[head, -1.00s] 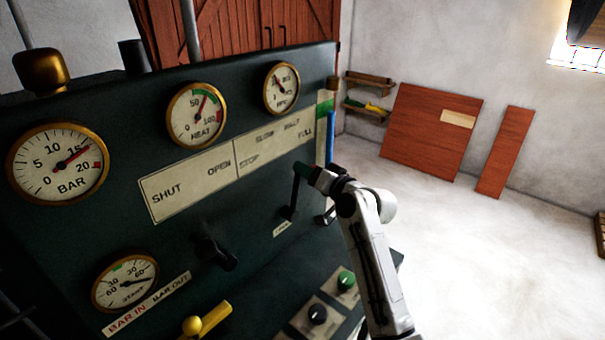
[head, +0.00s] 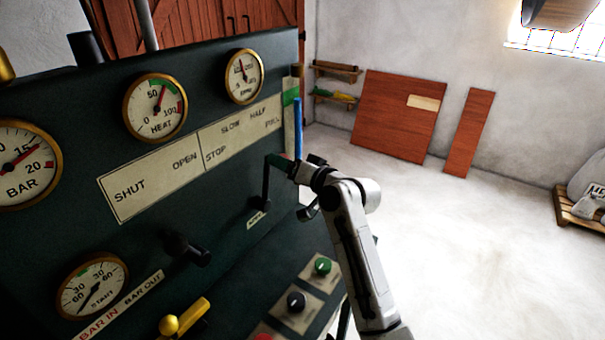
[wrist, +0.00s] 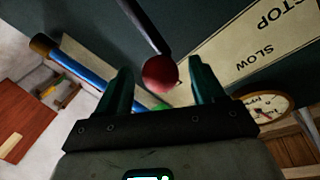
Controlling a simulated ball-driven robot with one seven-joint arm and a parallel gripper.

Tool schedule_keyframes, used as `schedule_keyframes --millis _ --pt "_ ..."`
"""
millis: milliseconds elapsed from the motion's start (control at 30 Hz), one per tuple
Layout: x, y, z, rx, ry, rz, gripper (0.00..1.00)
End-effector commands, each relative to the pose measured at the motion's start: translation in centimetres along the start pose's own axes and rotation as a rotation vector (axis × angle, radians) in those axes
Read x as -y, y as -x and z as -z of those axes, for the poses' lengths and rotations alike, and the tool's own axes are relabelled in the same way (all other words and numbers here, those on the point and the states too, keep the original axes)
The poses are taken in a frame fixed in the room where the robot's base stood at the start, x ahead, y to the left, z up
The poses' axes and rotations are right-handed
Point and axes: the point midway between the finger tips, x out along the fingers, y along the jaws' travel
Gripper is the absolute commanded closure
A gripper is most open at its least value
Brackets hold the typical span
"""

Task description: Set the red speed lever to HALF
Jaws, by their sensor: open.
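The speed lever's dark arm (head: 266,183) stands nearly upright under the scale plate (head: 205,155) marked STOP, SLOW, HALF and FULL. Its red ball knob (wrist: 160,72) shows in the wrist view between my gripper's two green fingers, with gaps at the sides. My gripper (wrist: 160,85) is open around the knob. In the head view my gripper (head: 281,161) is at the lever's top end and hides the knob. I cannot tell exactly which mark the lever points to.
A blue upright tube (head: 298,128) is close behind my gripper. A black handle (head: 187,250) and a yellow lever (head: 190,317) stick out of the panel at lower left. Green (head: 322,266) and black buttons sit below. Open floor lies to the right.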

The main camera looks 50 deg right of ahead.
Motion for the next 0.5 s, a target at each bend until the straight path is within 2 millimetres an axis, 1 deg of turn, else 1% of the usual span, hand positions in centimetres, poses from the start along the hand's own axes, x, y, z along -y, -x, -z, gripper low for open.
schedule_keyframes --millis 33,200,333,500 --pt "-0.2 1.1 -0.2 -0.002 0.000 -0.001 0.31" --pt "-0.2 4.3 -0.2 -0.002 -0.001 0.000 0.31" --pt "-0.1 6.2 -0.1 -0.001 -0.001 -0.001 0.31" --pt "-0.1 7.3 -0.1 0.000 -0.001 0.000 0.31"
